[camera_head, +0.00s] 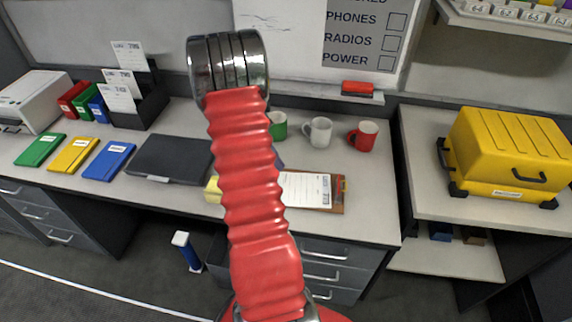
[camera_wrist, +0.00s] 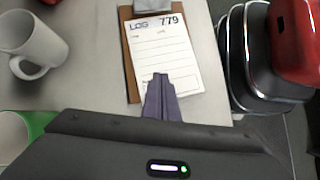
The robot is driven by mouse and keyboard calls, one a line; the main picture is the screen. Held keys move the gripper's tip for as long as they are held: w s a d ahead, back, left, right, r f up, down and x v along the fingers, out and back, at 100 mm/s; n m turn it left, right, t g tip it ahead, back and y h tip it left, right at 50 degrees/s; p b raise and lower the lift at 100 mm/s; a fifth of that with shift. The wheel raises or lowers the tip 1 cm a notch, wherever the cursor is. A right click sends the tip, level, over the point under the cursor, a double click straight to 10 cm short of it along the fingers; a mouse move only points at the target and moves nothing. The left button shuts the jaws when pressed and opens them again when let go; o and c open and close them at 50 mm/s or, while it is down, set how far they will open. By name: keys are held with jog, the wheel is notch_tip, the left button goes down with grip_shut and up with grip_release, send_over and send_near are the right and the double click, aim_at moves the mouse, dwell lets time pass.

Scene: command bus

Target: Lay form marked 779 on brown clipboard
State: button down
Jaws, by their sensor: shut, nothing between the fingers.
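The form marked 779 (camera_wrist: 163,55) is a white sheet headed LOG. It lies on the brown clipboard (camera_wrist: 128,62), below the metal clip (camera_wrist: 150,5), and covers most of the board. The sheet sits toward the board's right, so the brown shows mainly along the left. In the head view the form (camera_head: 305,190) and the clipboard (camera_head: 342,196) are on the desk, partly hidden by my arm. My gripper (camera_wrist: 159,78) is shut and empty, its tips over the form's lower part. I cannot tell whether they touch the paper.
A white mug (camera_head: 318,132), a red mug (camera_head: 363,136) and a green mug (camera_head: 279,126) stand behind the clipboard. A dark closed laptop (camera_head: 170,158) lies to the left. Several forms stand in a black holder (camera_head: 153,105). A yellow case (camera_head: 510,150) is at right.

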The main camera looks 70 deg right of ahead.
jog(key=shift+w+r, duration=0.1)
jog(key=shift+w, duration=0.05)
jog(key=w+a+r+t+h, duration=0.1)
jog(key=w+a+r+t, duration=0.2)
jog(key=w+a+r, duration=0.55)
jog(key=w+a+r+t+h, duration=0.25)
jog(key=a+r, duration=0.35)
jog(key=a, duration=0.6)
jog(key=s+a+r+t+y, duration=0.1)
jog(key=s+a+r+t, duration=0.1)
jog(key=a, duration=0.6)
jog(key=s+a+r+t+y, duration=0.1)
jog(key=a+r+t, duration=0.2)
jog(key=a, duration=0.6)
jog(key=s+a+r+t+y, duration=0.1)
jog(key=s+a+r+t, duration=0.1)
jog(key=a, duration=0.7)
jog(key=shift+s+a+r, duration=0.15)
jog(key=shift+s+r, duration=0.05)
jog(key=shift+s, duration=0.1)
